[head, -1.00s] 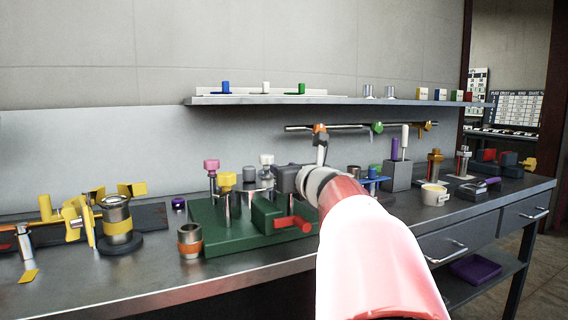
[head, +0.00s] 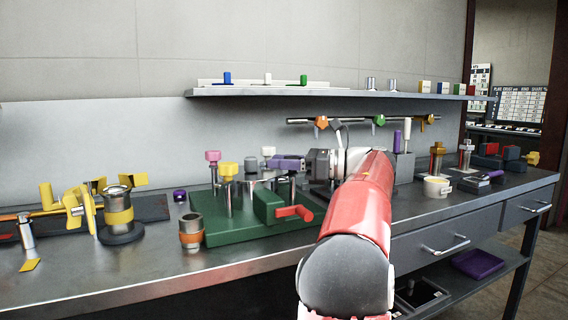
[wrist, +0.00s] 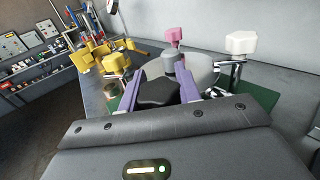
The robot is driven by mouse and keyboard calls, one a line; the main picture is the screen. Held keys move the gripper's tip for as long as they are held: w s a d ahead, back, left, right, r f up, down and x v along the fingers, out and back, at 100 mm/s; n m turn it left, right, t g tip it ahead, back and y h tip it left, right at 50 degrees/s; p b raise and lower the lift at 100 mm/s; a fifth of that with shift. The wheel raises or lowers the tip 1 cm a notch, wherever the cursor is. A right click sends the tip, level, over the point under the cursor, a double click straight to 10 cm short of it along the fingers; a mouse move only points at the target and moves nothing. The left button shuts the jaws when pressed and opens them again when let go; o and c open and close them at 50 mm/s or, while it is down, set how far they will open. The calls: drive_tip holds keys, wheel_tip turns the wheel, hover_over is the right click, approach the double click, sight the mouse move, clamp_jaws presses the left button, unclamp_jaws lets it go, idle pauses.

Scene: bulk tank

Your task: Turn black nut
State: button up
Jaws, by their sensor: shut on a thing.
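The black nut (wrist: 157,92) shows in the wrist view between the two purple fingers of my gripper (wrist: 160,80), which is shut on it. In the head view my gripper (head: 287,163) reaches in level from the right over the green base (head: 225,237), and its purple finger hides the nut. A metal post stands below the fingers. Near the nut are a pink nut (head: 213,156), a yellow nut (head: 228,169) and a white nut (head: 268,151) on posts, and a grey knob (head: 251,164) on a round metal lid.
A red crank handle (head: 295,212) juts from the base's front right. An orange-banded cup (head: 191,233) stands close at the base's left. Yellow clamps (head: 85,208) lie farther left. A shelf (head: 330,94) and hook rail run behind. The bench front left is clear.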

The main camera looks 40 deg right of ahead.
drive_tip(key=n+g+y+p, duration=0.1)
drive_tip(key=n+g+y, duration=0.1)
drive_tip(key=g, duration=0.1)
drive_tip(key=n+g+y, duration=0.1)
drive_tip(key=n+g, duration=0.1)
drive_tip(key=g, duration=0.1)
drive_tip(key=s+n+g+y+p, duration=0.1)
drive_tip(key=n+g+y, duration=0.1)
drive_tip(key=n+g, duration=0.1)
drive_tip(key=shift+s+a+r+y+p, duration=0.1)
drive_tip(key=shift+a+r+y+p, duration=0.05)
drive_tip(key=shift+a+y+p, duration=0.2)
drive_tip(key=shift+n+g+p, duration=0.3)
drive_tip(key=shift+g, duration=0.3)
drive_tip(key=o, duration=1)
drive_tip(key=shift+c, duration=0.2)
drive_tip(key=shift+a, duration=0.1)
